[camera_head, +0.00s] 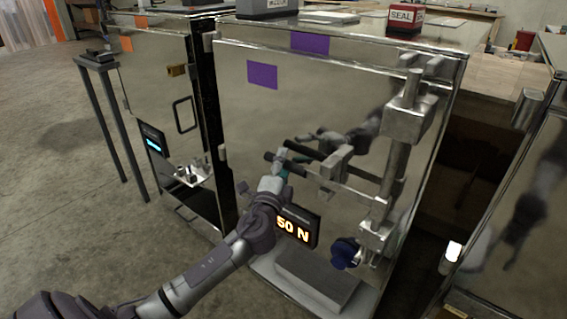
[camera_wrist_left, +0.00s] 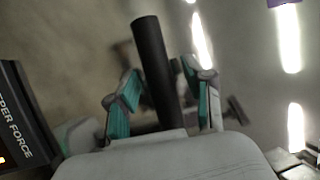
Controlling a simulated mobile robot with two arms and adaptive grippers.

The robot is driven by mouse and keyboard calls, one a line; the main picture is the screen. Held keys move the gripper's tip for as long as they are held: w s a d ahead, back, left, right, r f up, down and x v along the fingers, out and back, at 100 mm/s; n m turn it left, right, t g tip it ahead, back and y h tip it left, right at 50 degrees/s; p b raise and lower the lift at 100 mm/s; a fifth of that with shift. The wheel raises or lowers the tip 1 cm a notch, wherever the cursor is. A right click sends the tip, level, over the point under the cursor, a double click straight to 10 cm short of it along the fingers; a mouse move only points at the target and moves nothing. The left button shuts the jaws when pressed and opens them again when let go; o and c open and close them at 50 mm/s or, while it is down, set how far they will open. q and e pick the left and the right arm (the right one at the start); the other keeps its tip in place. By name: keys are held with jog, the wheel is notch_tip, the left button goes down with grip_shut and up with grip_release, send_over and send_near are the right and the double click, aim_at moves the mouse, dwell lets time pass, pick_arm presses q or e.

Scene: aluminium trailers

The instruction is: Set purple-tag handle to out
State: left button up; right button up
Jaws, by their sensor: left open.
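The purple-tag handle (camera_head: 345,187) is a grey lever with a black grip, reaching left from a vertical lock rod (camera_head: 393,160) on the polished metal door (camera_head: 240,120). A purple tag (camera_head: 263,75) is on this door and another (camera_head: 310,42) is above it. My left gripper (camera_head: 282,166) is at the free end of the handle. In the left wrist view the black grip (camera_wrist_left: 156,70) stands between the teal-padded fingers of the left gripper (camera_wrist_left: 165,100), which is open. Whether a pad touches the grip is unclear. My right gripper is not in view.
A display reading 50 N (camera_head: 297,227) is just below the left gripper. A blue knob (camera_head: 345,253) sits lower on the door, above a grey block (camera_head: 315,280). An orange-tag unit (camera_head: 160,100) stands at left, another metal unit (camera_head: 510,220) at right. A red SEAL box (camera_head: 405,20) sits on top.

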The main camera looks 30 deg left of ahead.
pick_arm(q)
jog(key=shift+w, duration=0.15)
jog(key=shift+c, duration=0.4)
grip_shut()
jog(key=shift+a, duration=0.1)
